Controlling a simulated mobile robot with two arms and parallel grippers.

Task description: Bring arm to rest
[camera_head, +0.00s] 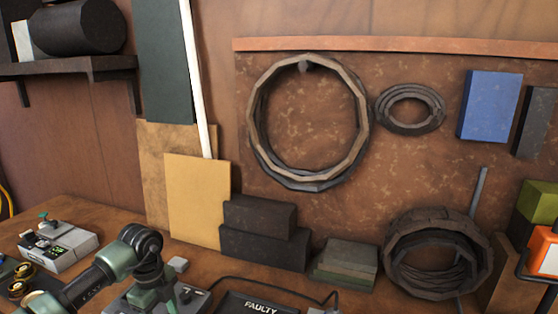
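A green and black jointed arm (105,268) comes in from the lower left and looks like my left arm. It rises to a dark round joint and then bends down in front of a grey device (192,302) on the bench. Its lower end is small and near the bottom edge of the picture, so I cannot make out the fingers or whether they hold anything. My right arm and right gripper are not in view.
The wooden bench (90,215) holds a grey device (58,246) at left, dark blocks (262,245), stacked green-grey slabs (345,264), a coil (437,253) and a tray marked FAULTY (262,306). A shelf (70,68) juts out at upper left.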

